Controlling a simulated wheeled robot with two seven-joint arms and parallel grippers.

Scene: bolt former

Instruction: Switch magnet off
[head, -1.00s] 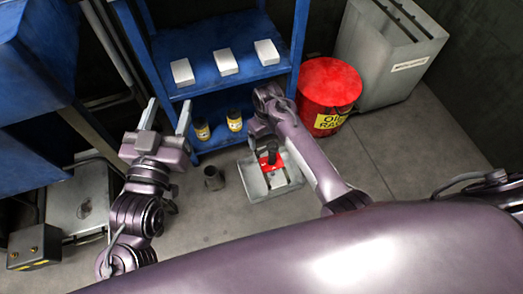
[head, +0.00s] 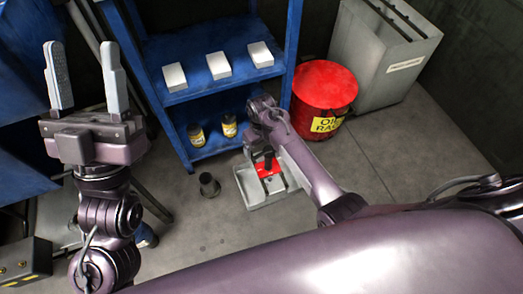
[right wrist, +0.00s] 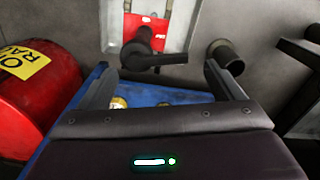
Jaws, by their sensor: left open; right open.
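The magnet is a red block (head: 267,168) with a black lever handle, lying in a grey tray (head: 253,199) on the floor. In the right wrist view the red block (right wrist: 149,30) is at the top, with its black handle (right wrist: 145,52) in front. My right gripper (right wrist: 160,78) is open, its fingers spread either side of the handle in that view; whether they reach it, I cannot tell. In the head view my right arm hides the right fingers. My left gripper (head: 85,72) is open, empty and raised at the left, far from the magnet.
A dark cup-like cylinder (head: 209,185) stands on the floor left of the tray. Behind is a blue shelf (head: 215,87) with white blocks and yellow-labelled jars. A red oily-rag bin (head: 322,95) and a grey container (head: 385,55) stand right. Floor right of the tray is clear.

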